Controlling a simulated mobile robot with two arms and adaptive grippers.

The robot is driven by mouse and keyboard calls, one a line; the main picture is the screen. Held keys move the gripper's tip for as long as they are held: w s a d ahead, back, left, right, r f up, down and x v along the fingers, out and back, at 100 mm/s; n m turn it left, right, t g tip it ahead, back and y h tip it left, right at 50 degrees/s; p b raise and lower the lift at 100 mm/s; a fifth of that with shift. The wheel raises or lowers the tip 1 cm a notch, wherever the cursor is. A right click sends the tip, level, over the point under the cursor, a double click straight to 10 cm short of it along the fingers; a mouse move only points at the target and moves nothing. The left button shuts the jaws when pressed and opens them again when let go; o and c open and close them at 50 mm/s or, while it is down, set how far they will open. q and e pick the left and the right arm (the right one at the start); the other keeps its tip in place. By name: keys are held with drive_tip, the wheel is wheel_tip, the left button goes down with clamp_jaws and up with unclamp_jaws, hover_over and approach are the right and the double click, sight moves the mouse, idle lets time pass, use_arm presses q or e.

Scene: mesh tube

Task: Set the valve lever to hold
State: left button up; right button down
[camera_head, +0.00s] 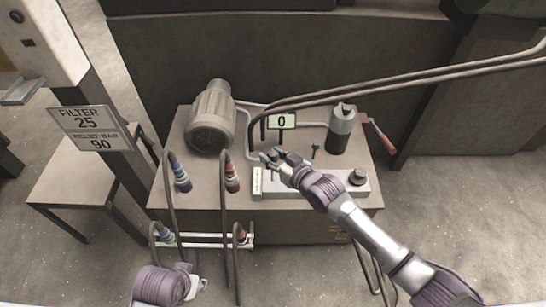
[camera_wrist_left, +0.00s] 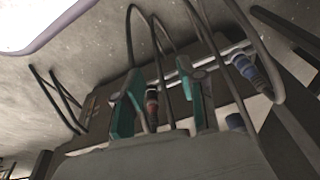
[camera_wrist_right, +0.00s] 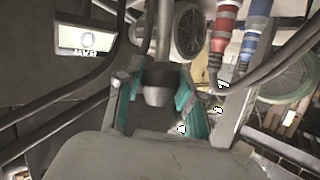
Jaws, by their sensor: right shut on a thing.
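A grey valve block (camera_head: 330,187) lies along the front of the bench, with a dark round knob (camera_head: 358,176) at its right end. My right gripper (camera_head: 276,158) is over the block's left part. In the right wrist view its teal fingers (camera_wrist_right: 160,105) stand on both sides of a dark knob on a rod (camera_wrist_right: 157,87), seemingly the valve lever, and are shut on it. In the head view the gripper hides the lever, so its setting cannot be read. My left gripper (camera_wrist_left: 160,100) is open and empty; its fingers are hidden in the head view.
A display reading 0 (camera_head: 281,121), a motor (camera_head: 212,118) and a dark cylinder (camera_head: 342,130) stand behind. Blue (camera_head: 182,180) and red (camera_head: 232,178) hose connectors are at the left. A red-handled lever (camera_head: 380,137) is at the right edge. Hoses hang in front.

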drive_tip(key=shift+w+r, duration=0.1)
drive_tip(key=shift+w, duration=0.3)
use_arm(q)
drive_tip(key=shift+f, duration=0.75)
use_arm(e)
drive_tip(key=shift+w, duration=0.6)
drive_tip(key=c, duration=0.7)
unclamp_jaws()
drive_tip(key=shift+s+d+r, duration=0.1)
drive_tip(key=shift+s+d, duration=0.25)
drive_tip(key=shift+s, duration=0.1)
drive_tip(key=v, duration=1.1)
